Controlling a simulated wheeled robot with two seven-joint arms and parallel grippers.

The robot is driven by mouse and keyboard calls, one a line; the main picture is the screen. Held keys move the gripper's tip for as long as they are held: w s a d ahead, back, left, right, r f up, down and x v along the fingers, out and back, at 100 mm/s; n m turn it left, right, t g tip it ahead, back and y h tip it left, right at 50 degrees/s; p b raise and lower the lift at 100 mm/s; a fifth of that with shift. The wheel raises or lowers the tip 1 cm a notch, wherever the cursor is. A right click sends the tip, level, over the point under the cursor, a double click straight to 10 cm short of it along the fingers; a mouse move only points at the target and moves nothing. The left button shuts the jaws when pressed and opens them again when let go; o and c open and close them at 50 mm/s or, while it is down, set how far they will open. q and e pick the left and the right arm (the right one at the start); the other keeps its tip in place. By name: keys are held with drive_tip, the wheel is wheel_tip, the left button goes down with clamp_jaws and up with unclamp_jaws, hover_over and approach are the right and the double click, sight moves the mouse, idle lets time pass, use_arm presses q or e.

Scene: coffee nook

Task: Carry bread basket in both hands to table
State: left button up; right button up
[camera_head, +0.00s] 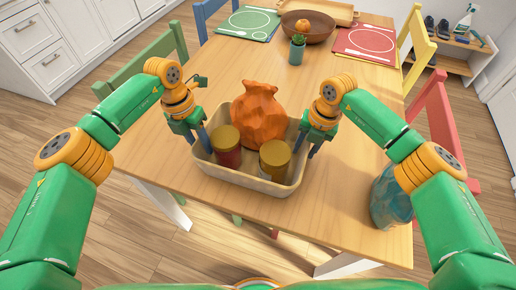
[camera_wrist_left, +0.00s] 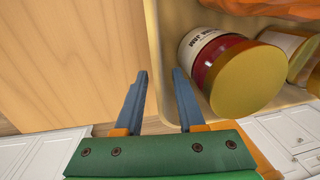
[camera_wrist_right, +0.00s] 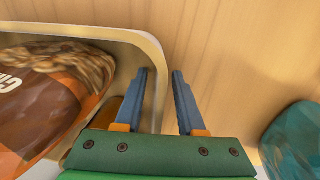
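The bread basket (camera_head: 226,175), a pale tray-like container with rounded corners, sits on the wooden table near its front edge. It holds a crumpled orange bag (camera_head: 259,115), a red jar with a yellow lid (camera_head: 226,137) and a second yellow-lidded jar (camera_head: 274,154). My left gripper (camera_wrist_left: 159,72) is open at the basket's left side, its fingers either side of the wall, with small gaps showing. My right gripper (camera_wrist_right: 159,72) is open at the right side, its fingers likewise straddling the wall (camera_wrist_right: 152,45). Both fingertips are partly hidden in the head view.
A blue-teal glass-like object (camera_head: 391,198) stands at the right front edge. A small potted plant (camera_head: 297,50), brown bowl (camera_head: 310,27) and placemats lie further back. Chairs flank the table.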

drive_tip(key=shift+r, duration=0.15)
use_arm(q)
wheel_tip(320, 180, up, 9)
drive_tip(key=a, duration=0.1)
drive_tip(key=shift+w+f, duration=0.15)
use_arm(e)
wheel_tip(320, 180, up, 12)
drive_tip(key=d, duration=0.1)
drive_tip(key=shift+s+d, duration=0.2)
drive_tip(key=shift+s, duration=0.15)
